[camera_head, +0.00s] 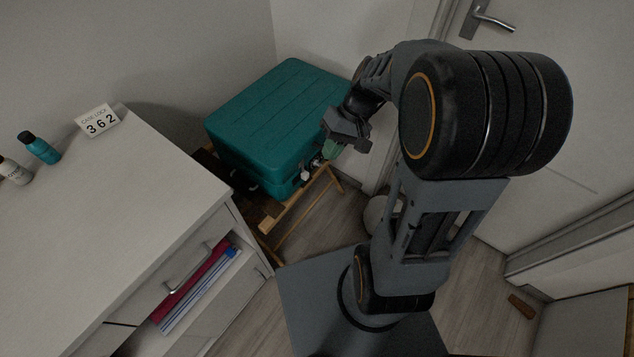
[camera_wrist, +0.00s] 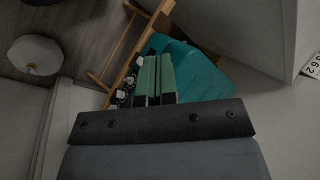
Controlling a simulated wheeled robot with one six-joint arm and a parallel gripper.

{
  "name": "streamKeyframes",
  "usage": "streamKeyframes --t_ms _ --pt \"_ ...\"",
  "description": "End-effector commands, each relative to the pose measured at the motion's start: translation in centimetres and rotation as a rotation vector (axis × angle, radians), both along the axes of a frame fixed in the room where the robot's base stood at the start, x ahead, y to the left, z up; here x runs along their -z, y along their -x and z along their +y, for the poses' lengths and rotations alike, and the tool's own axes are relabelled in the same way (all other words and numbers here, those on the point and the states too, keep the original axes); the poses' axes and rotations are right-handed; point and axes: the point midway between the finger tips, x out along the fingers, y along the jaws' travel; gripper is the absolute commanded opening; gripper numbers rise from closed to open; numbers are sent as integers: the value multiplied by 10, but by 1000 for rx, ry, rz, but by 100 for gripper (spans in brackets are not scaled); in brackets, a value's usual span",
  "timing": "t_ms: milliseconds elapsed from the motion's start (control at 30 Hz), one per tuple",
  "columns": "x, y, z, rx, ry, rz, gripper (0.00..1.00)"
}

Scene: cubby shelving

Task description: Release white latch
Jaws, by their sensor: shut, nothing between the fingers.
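A teal case (camera_head: 268,115) sits closed on a wooden stand; part of it also shows in the wrist view (camera_wrist: 205,78). A small white latch (camera_head: 305,176) is on the case's front side, near the lower edge. In the wrist view, small white latch parts (camera_wrist: 121,94) show in a row along that side. My gripper (camera_head: 331,148) is shut and empty, with green fingers close to the case's front right. In the wrist view its fingers (camera_wrist: 156,76) are side by side in front of the case and hide part of its front. I cannot tell whether they touch the latch.
The wooden stand (camera_head: 298,208) has slim legs. A white drawer cabinet (camera_head: 130,190) stands at left, bearing a "CASE LOCK 362" card (camera_head: 98,121) and two small bottles (camera_head: 40,148). A door (camera_head: 540,110) is at right. Walls are close behind the case.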

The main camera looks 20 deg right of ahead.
Motion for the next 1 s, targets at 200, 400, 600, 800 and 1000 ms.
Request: streamKeyframes --t_ms 200,400,600,800,1000 --pt "121 -52 -30 72 -477 48 0" --pt "192 -82 -65 166 -801 -65 0" --pt "231 -94 -91 235 -966 -178 0" --pt "242 -97 -100 260 -1016 -223 0" --pt "241 -97 -100 260 -1018 -225 0"
